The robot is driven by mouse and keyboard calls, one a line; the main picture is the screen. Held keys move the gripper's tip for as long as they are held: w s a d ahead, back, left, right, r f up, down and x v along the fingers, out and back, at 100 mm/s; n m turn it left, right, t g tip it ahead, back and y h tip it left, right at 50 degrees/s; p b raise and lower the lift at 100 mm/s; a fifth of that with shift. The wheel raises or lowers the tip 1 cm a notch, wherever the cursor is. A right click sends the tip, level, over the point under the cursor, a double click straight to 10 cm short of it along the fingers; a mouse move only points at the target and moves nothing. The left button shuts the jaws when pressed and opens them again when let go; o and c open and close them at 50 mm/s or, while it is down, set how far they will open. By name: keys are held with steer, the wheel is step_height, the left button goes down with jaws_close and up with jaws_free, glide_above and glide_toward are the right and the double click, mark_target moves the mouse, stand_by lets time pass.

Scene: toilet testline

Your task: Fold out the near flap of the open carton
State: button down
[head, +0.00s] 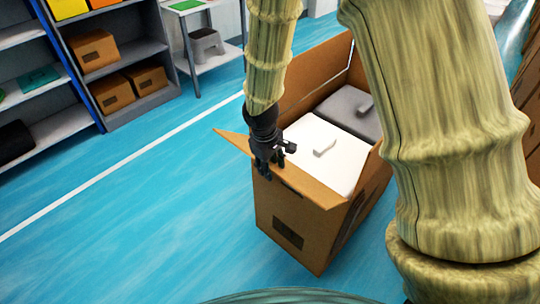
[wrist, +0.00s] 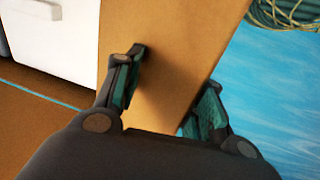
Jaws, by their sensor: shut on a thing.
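The open brown carton (head: 310,240) stands on the blue floor. A white box (head: 318,165) with a handle-like block and a grey one (head: 350,108) sit inside it. The near flap (head: 310,189) runs along the top of the carton's near wall. My gripper (head: 268,168) points down at the left end of this flap. In the wrist view, my gripper (wrist: 166,95) has a finger on each side of a brown cardboard panel and is shut on it. The panel (wrist: 180,45) appears to be the near flap. The right finger is partly hidden behind it.
A left flap (head: 232,138) sticks outward beside my gripper. Shelves with small cartons (head: 93,50) stand at the back left. A grey step stool (head: 206,44) sits on a low table shelf. The floor left of the carton is clear.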

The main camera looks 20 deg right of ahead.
steer(key=c, duration=2)
jaws_free()
steer(key=shift+s+a+f, duration=0.25)
steer(key=shift+a+f, duration=0.05)
steer(key=shift+f, duration=0.35)
steer(key=shift+s+a+f, duration=0.2)
steer(key=shift+a+f, duration=0.1)
steer(key=shift+f, duration=0.3)
steer(key=shift+c, duration=0.2)
steer(key=o, duration=0.9)
steer(key=c, duration=0.3)
steer(key=shift+r, duration=0.1)
steer(key=shift+c, duration=0.2)
steer(key=shift+w, duration=0.1)
steer(key=shift+r, duration=0.45)
steer(key=shift+c, duration=0.3)
steer(key=r, duration=0.3)
steer(key=a+r, duration=0.1)
steer(key=r, duration=0.7)
steer(key=shift+s+a, duration=0.3)
steer(key=shift+s, duration=0.1)
steer(key=shift+c, duration=0.4)
